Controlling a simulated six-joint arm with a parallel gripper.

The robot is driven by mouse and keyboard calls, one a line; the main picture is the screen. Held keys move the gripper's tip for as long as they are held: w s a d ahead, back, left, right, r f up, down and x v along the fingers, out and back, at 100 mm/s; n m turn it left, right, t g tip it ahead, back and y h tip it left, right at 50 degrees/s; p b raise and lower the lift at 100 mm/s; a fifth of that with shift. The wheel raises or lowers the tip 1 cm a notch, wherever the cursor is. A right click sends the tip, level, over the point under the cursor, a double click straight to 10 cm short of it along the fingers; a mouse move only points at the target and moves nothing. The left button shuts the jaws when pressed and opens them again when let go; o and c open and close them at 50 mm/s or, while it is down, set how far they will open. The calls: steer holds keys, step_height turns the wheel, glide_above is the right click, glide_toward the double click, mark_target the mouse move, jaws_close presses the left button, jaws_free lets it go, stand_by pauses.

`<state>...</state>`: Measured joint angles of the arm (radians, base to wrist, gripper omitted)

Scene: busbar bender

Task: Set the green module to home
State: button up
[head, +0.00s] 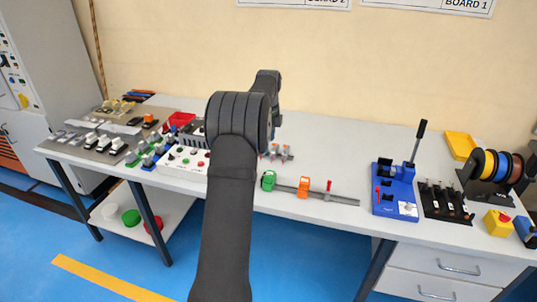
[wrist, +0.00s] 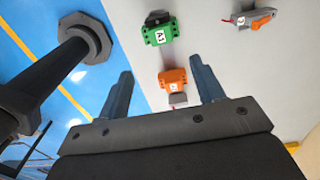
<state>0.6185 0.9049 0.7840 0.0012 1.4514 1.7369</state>
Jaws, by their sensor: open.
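The green module (head: 268,180) sits at the left end of a metal rail (head: 340,199) on the table. In the wrist view the green module (wrist: 160,32) shows a white label and lies beyond my fingertips. An orange module (head: 304,187) sits on the rail to its right; in the wrist view the orange module (wrist: 174,80) appears between my fingers, though I cannot tell its depth below them. My gripper (wrist: 161,66) is open, with nothing held. In the head view my own arm hides the gripper. I see no marking that I can read as home.
A red clamp-like part (head: 329,185) stands farther right on the rail. A blue bender with a lever (head: 394,188) stands right of the rail. A white control box (head: 184,158) is left of my arm. The table front edge is close.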

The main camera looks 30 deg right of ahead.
mark_target(272, 174)
steer(key=shift+r, duration=1.45)
steer(key=shift+f, duration=0.1)
step_height(272, 174, down, 17)
steer(key=shift+s+d+f, duration=0.2)
steer(key=shift+s+d, duration=0.3)
